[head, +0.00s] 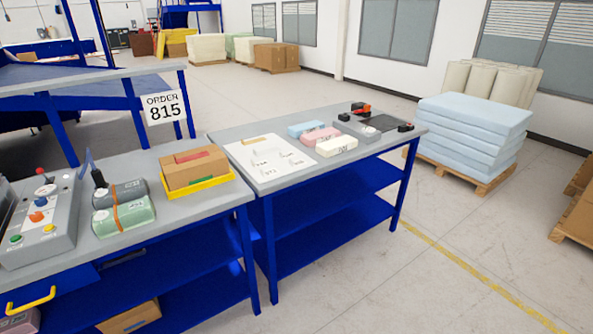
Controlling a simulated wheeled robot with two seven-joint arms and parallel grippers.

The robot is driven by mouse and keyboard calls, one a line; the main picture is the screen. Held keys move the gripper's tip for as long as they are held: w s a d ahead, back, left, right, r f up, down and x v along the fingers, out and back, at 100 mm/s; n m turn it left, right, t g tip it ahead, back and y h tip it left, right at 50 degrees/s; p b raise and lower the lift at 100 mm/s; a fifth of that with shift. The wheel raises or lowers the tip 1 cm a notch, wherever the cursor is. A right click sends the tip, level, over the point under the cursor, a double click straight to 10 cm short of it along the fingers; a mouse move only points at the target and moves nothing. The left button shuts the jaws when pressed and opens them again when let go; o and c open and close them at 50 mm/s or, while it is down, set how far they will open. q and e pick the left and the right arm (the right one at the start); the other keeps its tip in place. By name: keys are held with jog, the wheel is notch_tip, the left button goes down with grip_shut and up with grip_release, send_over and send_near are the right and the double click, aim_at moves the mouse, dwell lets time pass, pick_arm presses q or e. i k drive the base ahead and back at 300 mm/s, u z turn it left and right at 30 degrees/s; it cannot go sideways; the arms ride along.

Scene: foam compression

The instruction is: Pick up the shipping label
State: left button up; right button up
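I cannot make out for sure which thing is the shipping label. A white sheet (259,182) with small printed marks and pale pieces lies on the right-hand table (238,134). Blue (306,128), pink (320,135) and cream (337,147) foam blocks with dark print lie beside it. A grey device (356,131) stands right of the blocks, next to a dark flat panel (384,122). Neither of my grippers is in view.
The left table (183,211) holds a control box (40,228), strapped foam rolls (123,217) and a cardboard box (195,169) in a yellow tray (206,185). An "ORDER 815" sign (163,107) stands behind. Blue foam sheets (470,128) sit on a pallet.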

aim_at(298, 162)
jog(key=u, duration=0.45)
jog(key=i, duration=0.6)
jog(key=u, duration=0.45)
jog(key=i, duration=0.85)
jog(key=z, duration=0.15)
